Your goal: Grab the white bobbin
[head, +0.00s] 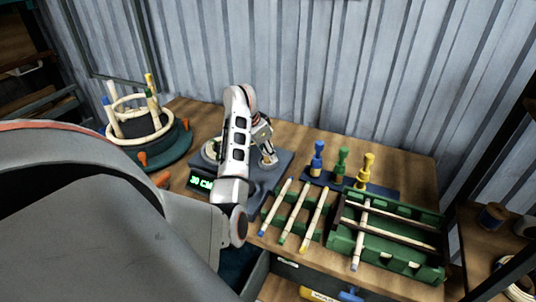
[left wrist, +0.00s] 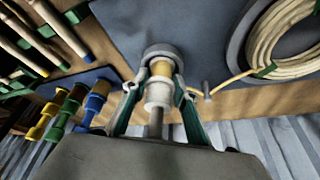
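The white bobbin (left wrist: 158,94) stands on a grey post on the dark blue board in the left wrist view, with a tan band beside its white part. In the head view it is a small pale shape (head: 269,159) beside my left gripper. My left gripper (left wrist: 159,84) is around it, one finger on each side. The fingers look open, with narrow gaps to the bobbin; contact is hard to judge. In the head view my left gripper (head: 265,144) is partly hidden by its own arm. My right gripper is not in view.
Blue (head: 317,158), green (head: 340,164) and yellow (head: 364,171) bobbins stand to the right. A pale rattan coil (left wrist: 282,35) lies on the board. Rods and a green rack (head: 397,225) fill the front right. A round frame (head: 143,118) stands left; a metal wall is behind.

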